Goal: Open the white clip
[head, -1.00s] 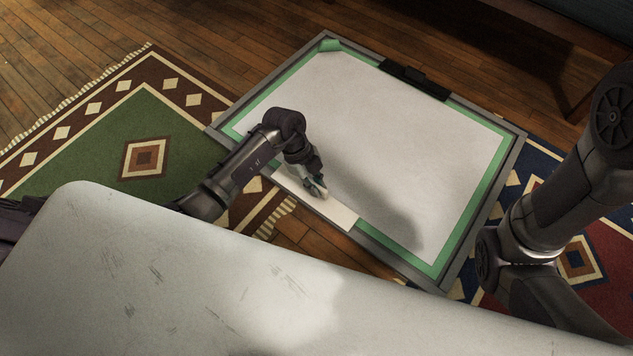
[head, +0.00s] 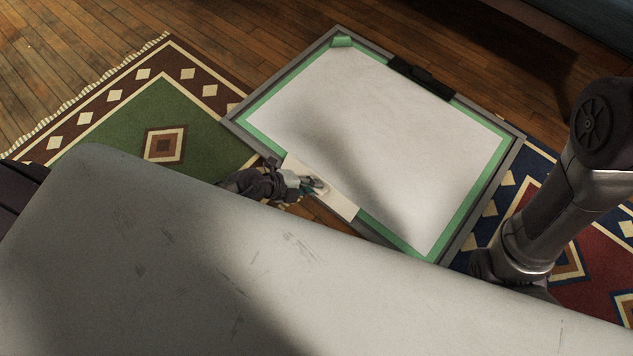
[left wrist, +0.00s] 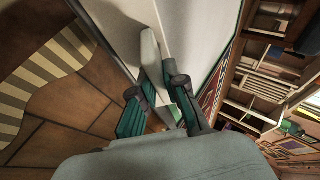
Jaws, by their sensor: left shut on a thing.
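The white clip (head: 341,202) is a pale flat plate on the near left edge of a framed board, and it also shows in the left wrist view (left wrist: 180,25). A small pale lever (left wrist: 151,55) stands out from it. My left gripper (head: 312,186) is at the middle of the clip, low beside the board's edge. In the left wrist view its two teal-padded fingers (left wrist: 160,95) are closed around the lever, whose far end shows beyond them. The exact contact is partly hidden. My right arm is at the right, but its gripper is out of view.
The drawing board (head: 375,145) carries white paper edged with green tape. A black clip (head: 420,76) sits on its far edge. Patterned rugs (head: 190,134) lie left and right on the wooden floor. My pale body covers the foreground.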

